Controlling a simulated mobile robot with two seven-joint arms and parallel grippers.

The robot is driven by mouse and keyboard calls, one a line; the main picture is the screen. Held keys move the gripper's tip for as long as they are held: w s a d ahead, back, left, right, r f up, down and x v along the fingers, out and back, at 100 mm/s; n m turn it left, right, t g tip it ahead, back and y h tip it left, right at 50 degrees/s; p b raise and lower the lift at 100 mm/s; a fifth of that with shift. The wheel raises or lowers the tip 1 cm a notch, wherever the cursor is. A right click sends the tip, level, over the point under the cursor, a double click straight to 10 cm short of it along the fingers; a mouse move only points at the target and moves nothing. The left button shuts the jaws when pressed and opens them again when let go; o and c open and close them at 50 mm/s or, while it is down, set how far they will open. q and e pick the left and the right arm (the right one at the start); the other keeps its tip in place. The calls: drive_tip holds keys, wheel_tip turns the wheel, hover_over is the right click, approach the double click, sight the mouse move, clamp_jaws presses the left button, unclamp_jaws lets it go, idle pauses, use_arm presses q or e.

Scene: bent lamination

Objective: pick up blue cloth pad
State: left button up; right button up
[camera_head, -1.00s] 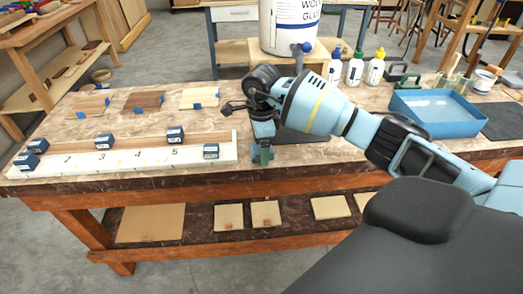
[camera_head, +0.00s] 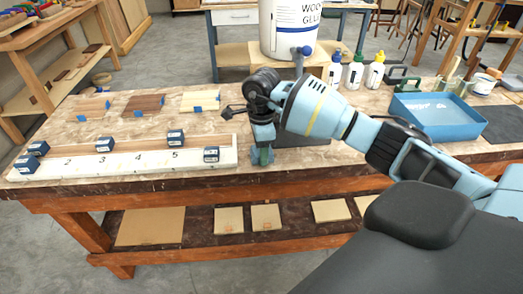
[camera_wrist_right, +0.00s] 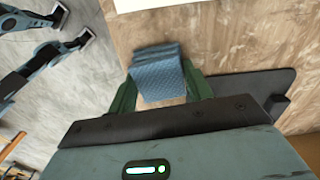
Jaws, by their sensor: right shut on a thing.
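The blue cloth pad (camera_wrist_right: 157,76) shows in the right wrist view as a small textured, folded-looking block above the bench top. My right gripper (camera_wrist_right: 160,88) has its green fingers on either side of it and is shut on it. In the head view my right gripper (camera_head: 263,155) points down at the front of the bench, right of the white numbered rail. There the gripper hides most or all of the pad.
The white numbered rail (camera_head: 130,163) with several dark blue blocks lies left of the gripper. A dark mat (camera_wrist_right: 240,83) lies close by. A blue tray (camera_head: 440,125), glue bottles (camera_head: 354,75) and a large glue bucket (camera_head: 285,28) stand farther right and back.

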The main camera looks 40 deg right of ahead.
drive_tip(key=r, duration=0.3)
drive_tip(key=shift+s+a+r, duration=0.15)
drive_tip(key=shift+s+a, duration=0.15)
drive_tip(key=shift+a, duration=0.05)
drive_tip(key=s+a+r, duration=0.1)
drive_tip(key=s+a, duration=0.8)
drive_tip(key=a, duration=0.2)
drive_tip(key=shift+s+a+r+b, duration=0.2)
drive_tip(key=shift+s+a+b, duration=0.1)
drive_tip(key=shift+s, duration=0.1)
drive_tip(key=o, duration=0.4)
drive_tip(key=c, duration=0.3)
drive_tip(key=shift+c, duration=0.2)
